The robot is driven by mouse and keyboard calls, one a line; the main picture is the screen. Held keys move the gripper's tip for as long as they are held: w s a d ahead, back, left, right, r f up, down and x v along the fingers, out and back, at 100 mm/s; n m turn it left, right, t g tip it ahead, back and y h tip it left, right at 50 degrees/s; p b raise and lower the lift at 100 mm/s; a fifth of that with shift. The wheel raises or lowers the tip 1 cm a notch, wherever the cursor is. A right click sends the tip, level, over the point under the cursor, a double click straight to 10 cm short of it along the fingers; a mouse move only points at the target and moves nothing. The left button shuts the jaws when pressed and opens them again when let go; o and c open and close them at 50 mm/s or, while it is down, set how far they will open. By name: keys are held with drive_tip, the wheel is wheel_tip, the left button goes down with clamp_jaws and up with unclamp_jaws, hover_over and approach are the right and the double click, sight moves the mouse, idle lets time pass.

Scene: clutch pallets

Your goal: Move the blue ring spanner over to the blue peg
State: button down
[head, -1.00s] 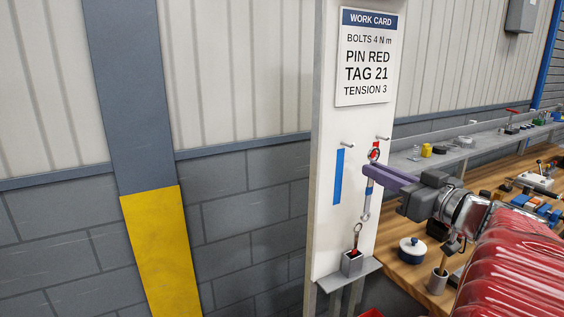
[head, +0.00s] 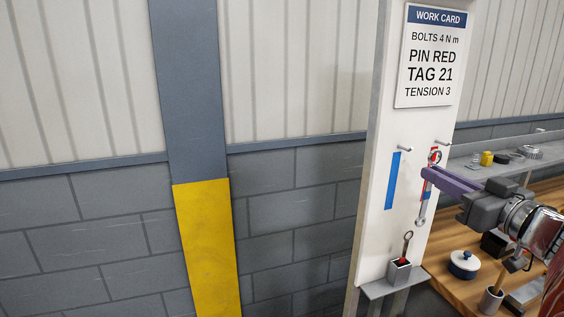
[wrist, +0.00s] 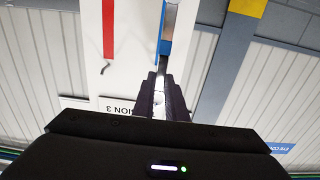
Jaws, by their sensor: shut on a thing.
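My gripper (head: 428,173) is shut on the blue ring spanner (head: 421,209), a steel spanner with a blue band, hanging nearly upright in front of the white board. Its upper ring shows just above the purple fingers, in front of the red stripe (head: 434,154). In the wrist view the spanner (wrist: 166,42) runs up from the fingers, to one side of the red stripe (wrist: 108,28) and apart from the red stripe's peg (wrist: 105,69). The blue peg (head: 405,149) sticks out bare above the blue stripe (head: 391,181), left of the spanner.
A grey holder (head: 399,273) low on the board holds another ring-ended tool (head: 407,241) with red on it. A bench (head: 455,239) to the right carries a round blue-and-white pot (head: 464,264) and a cup (head: 491,301). The space left of the board is clear.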

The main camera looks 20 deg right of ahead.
sight(396, 161)
drive_tip(key=shift+w+a+f, duration=0.1)
drive_tip(key=shift+w+f, duration=0.1)
drive_tip(key=shift+w, duration=1.75)
drive_tip(key=shift+w+f, duration=0.15)
drive_tip(key=shift+w, duration=1.8)
drive_tip(key=shift+w+f, duration=0.45)
drive_tip(key=shift+w, duration=0.2)
drive_tip(key=c, duration=1.7)
unclamp_jaws()
drive_tip(key=shift+s, duration=0.1)
drive_tip(key=shift+s, duration=6.8)
